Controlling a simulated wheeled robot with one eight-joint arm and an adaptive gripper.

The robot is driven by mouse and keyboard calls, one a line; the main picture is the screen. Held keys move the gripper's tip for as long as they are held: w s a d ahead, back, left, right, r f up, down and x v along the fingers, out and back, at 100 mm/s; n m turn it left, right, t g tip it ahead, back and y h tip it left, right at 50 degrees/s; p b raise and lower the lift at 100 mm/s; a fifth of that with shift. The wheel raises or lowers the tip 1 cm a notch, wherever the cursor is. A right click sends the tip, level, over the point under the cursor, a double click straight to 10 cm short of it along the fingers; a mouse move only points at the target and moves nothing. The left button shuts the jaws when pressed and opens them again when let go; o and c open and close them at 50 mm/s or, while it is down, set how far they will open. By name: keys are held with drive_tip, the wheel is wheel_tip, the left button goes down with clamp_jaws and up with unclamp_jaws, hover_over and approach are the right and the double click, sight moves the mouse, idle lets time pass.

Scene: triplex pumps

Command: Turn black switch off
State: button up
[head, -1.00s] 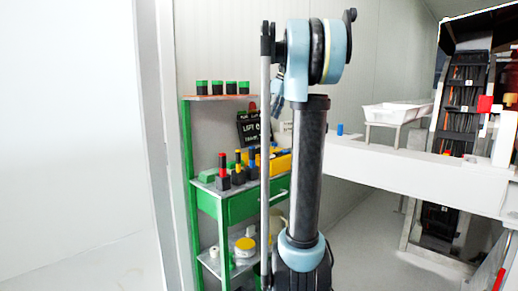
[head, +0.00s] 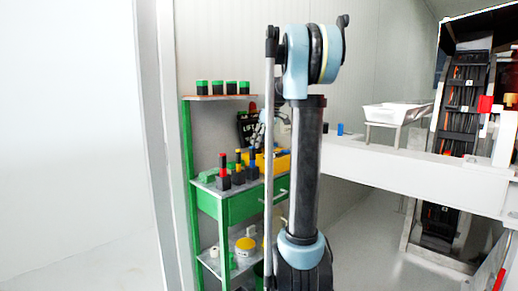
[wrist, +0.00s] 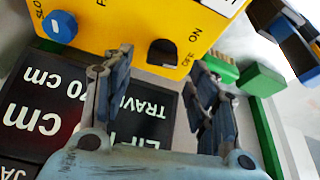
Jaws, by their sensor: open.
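A yellow control box (wrist: 120,18) fills the top of the wrist view, with ON and OFF lettering. The black switch (wrist: 163,52) sits in the box's panel beside that lettering; its exact position is hard to tell. My gripper (wrist: 157,72) is open, its two fingers spread on either side of the switch in the picture, with nothing between them. I cannot tell the remaining distance to the panel. A blue knob (wrist: 60,26) is at the box's left. In the head view the yellow box (head: 282,162) stands on the green shelf unit, partly hidden by my arm.
A black sign with white lettering (wrist: 40,112) lies behind the fingers. Green blocks (wrist: 262,80) are at right in the wrist view. In the head view, coloured pieces (head: 224,172) stand on the green shelf unit (head: 232,207), left of the box. A white bench (head: 400,168) extends right.

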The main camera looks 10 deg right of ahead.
sight(258, 151)
drive_tip(key=shift+x, duration=1.65)
drive_tip(key=c, duration=1.1)
